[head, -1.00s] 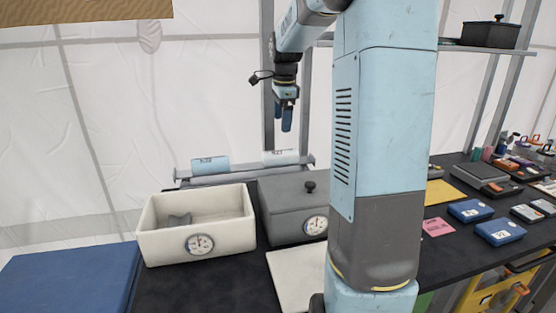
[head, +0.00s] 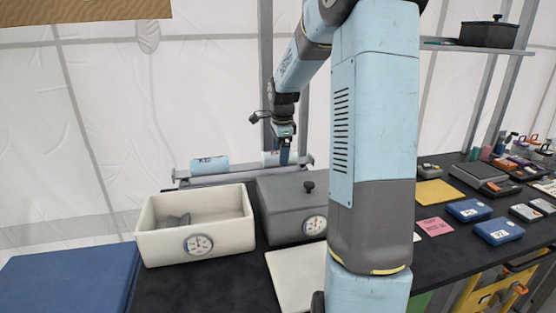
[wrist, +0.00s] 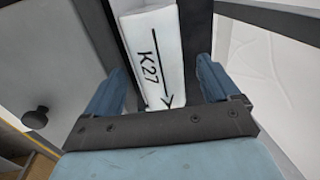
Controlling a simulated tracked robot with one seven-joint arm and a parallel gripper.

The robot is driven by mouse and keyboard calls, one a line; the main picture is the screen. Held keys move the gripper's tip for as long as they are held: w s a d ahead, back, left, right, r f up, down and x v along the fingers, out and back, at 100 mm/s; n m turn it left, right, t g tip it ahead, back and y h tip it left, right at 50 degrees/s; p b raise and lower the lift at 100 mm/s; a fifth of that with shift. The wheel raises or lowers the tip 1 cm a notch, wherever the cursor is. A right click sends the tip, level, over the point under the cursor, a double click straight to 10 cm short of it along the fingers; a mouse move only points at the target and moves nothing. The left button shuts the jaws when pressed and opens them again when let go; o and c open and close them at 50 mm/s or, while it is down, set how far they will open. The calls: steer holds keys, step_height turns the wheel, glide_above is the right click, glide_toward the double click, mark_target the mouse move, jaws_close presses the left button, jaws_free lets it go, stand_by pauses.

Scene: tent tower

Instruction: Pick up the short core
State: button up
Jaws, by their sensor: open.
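Two pale cylindrical cores lie on a grey rack (head: 240,179) at the back of the table. The left core (head: 209,164) is light blue-white with dark lettering. The right core (head: 269,159) is partly hidden behind my gripper (head: 284,157). I cannot tell which of the two is shorter. In the wrist view, a white core (wrist: 150,55) marked K27 with an arrow lies between the blue fingers of my gripper (wrist: 161,80). The fingers are open, one on each side, with gaps showing. I cannot tell whether they are level with the core.
An open cream bin (head: 243,236) with a dial and a grey piece inside stands in front of the rack. A grey lidded box (head: 280,215) with a black knob stands beside it. A white board (head: 292,280) lies nearer. Boxes and tools crowd the right side.

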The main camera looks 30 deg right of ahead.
steer(key=shift+w+f, duration=0.1)
steer(key=shift+f, duration=0.7)
steer(key=shift+r, duration=0.1)
steer(key=c, duration=1.3)
